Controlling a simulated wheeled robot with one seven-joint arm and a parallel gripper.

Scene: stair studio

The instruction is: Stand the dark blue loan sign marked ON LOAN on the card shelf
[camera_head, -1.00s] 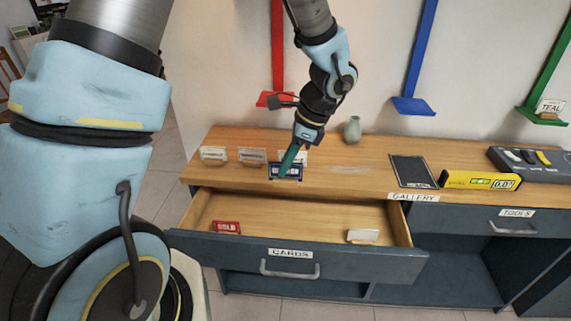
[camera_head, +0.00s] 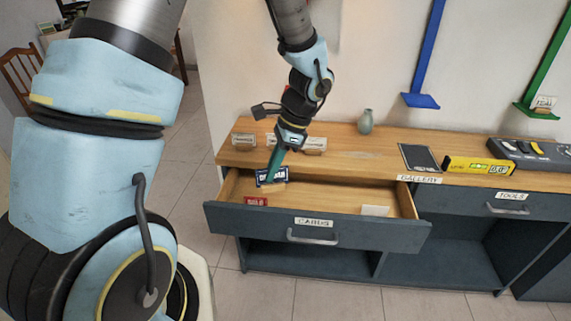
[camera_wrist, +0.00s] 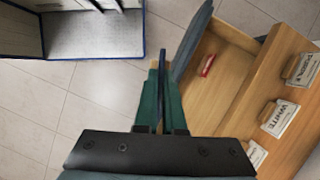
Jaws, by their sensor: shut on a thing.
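My gripper (camera_head: 275,164) is shut on the dark blue loan sign (camera_head: 272,177), which hangs tilted over the left part of the open drawer in the head view. Only part of its white lettering shows. In the wrist view the sign (camera_wrist: 162,75) is a thin dark edge between the green fingers of my gripper (camera_wrist: 160,100). Several white cards in wooden holders stand along the back left of the wooden top, such as a card (camera_head: 244,140) and a card marked WHITE (camera_wrist: 283,117). I cannot tell which surface is the card shelf.
The drawer marked CARDS (camera_head: 345,232) is pulled out; a red sign (camera_head: 256,201) and a pale card (camera_head: 375,210) lie in it.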

